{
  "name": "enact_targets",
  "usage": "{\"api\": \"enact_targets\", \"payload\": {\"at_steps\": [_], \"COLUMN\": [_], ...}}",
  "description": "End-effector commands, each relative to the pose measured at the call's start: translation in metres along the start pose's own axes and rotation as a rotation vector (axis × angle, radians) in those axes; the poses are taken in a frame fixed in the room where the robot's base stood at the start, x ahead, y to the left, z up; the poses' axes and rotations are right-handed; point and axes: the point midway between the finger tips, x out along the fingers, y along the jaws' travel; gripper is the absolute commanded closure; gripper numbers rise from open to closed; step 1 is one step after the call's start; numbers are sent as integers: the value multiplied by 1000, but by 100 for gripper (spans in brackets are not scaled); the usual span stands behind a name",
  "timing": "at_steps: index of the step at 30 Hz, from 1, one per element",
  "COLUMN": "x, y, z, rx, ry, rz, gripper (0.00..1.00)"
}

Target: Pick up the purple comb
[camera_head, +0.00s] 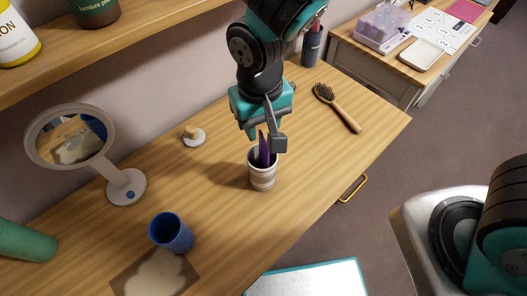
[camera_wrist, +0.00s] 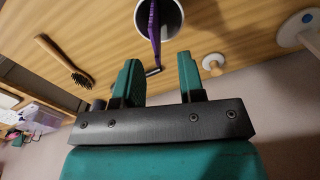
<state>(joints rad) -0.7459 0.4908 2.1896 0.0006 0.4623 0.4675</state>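The purple comb (camera_head: 264,148) stands upright in a striped cup (camera_head: 262,175) on the wooden dressing table. It also shows in the wrist view (camera_wrist: 154,27), rising out of the cup (camera_wrist: 172,18) near the top edge. My gripper (camera_head: 262,135) is above the cup, close to the top of the comb. In the wrist view its two teal fingers (camera_wrist: 160,75) are apart, with a clear gap between them and nothing held. The comb appears just beyond the fingertips; whether anything touches it I cannot tell. The comb's lower part is hidden inside the cup.
A wooden hairbrush (camera_head: 338,108) lies right of the cup, and a dark canister (camera_head: 311,47) stands behind. A white-based peg (camera_head: 194,135), a round mirror (camera_head: 70,140) and a blue cup (camera_head: 172,234) are to the left. A shelf (camera_head: 130,35) overhangs the back left.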

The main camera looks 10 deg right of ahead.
Motion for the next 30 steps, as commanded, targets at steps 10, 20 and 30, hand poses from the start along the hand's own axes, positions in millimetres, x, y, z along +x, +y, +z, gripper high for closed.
{"api": "enact_targets", "payload": {"at_steps": [10, 20, 30], "x": [32, 66, 66], "y": [4, 5, 5], "z": [0, -2, -2], "rx": [0, -1, -1], "ry": [-5, 1, 1], "rz": [2, -1, -1], "gripper": [64, 64, 100]}}
